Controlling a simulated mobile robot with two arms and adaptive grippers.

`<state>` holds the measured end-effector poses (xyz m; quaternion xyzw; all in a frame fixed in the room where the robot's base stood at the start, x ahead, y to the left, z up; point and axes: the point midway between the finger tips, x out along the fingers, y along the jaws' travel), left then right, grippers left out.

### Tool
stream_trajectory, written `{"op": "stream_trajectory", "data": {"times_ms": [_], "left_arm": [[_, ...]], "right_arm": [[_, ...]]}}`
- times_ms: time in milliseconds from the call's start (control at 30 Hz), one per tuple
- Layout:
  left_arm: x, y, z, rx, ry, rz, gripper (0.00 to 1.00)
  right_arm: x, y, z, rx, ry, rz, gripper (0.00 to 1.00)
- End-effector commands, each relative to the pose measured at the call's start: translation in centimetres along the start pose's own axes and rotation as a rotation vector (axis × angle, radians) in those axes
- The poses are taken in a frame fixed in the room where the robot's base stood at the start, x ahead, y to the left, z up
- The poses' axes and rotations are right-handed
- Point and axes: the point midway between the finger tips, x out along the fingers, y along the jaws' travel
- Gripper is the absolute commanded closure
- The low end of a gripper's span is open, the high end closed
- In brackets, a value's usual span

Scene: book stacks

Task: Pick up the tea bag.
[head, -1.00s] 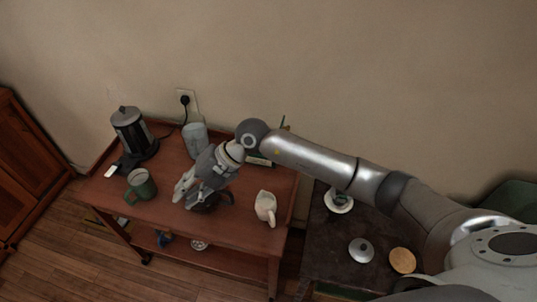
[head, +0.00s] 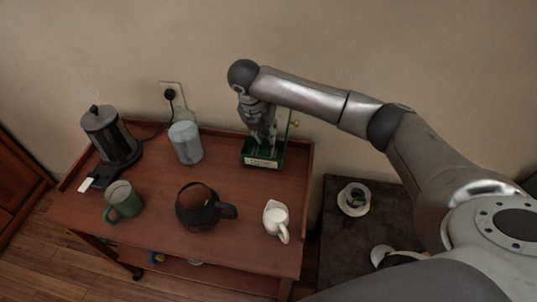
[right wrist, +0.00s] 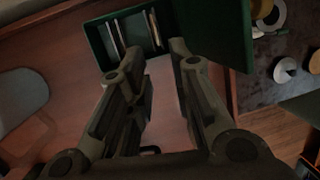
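A green tea box (head: 262,163) stands at the back right of the wooden cart, with its lid raised. In the right wrist view the box's wall (right wrist: 98,42) surrounds compartments with several thin, pale tea bags (right wrist: 117,36) standing on edge. My right gripper (head: 264,137) points down over the box in the head view and partly hides it. In the right wrist view the fingers (right wrist: 157,56) are apart with nothing between them, near the box's edge. I cannot tell whether they touch the box. My left gripper is not in view.
The cart top (head: 160,212) also holds a kettle (head: 110,136), a glass jar (head: 185,142), a green mug (head: 122,201), a dark teapot (head: 198,206) and a white creamer (head: 276,219). A dark side table (head: 341,225) stands at the right. The raised green lid (right wrist: 215,32) is close beside the right finger.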

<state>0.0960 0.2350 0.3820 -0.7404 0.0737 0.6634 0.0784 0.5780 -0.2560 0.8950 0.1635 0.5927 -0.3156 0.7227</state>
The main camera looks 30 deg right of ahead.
Motion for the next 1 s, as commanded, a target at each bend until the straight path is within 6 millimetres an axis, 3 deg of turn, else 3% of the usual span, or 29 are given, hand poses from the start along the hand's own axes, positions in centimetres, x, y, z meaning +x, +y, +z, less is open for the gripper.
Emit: {"op": "stream_trajectory", "data": {"times_ms": [33, 167, 500, 767, 1000], "left_arm": [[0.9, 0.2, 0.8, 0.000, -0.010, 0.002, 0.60], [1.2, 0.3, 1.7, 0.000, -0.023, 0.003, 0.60], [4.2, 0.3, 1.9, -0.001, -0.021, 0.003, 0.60], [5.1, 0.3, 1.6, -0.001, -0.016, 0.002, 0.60], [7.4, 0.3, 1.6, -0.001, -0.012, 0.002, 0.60]], "right_arm": [[0.8, 0.1, -0.1, 0.002, -0.002, -0.002, 0.79], [1.3, 0.1, -0.2, 0.003, -0.002, -0.003, 0.79], [5.6, 0.1, -0.2, 0.003, 0.000, -0.003, 0.79], [7.1, 0.1, -0.1, 0.003, -0.001, -0.001, 0.79], [10.2, 0.1, 0.1, 0.004, 0.000, -0.003, 0.79]]}}
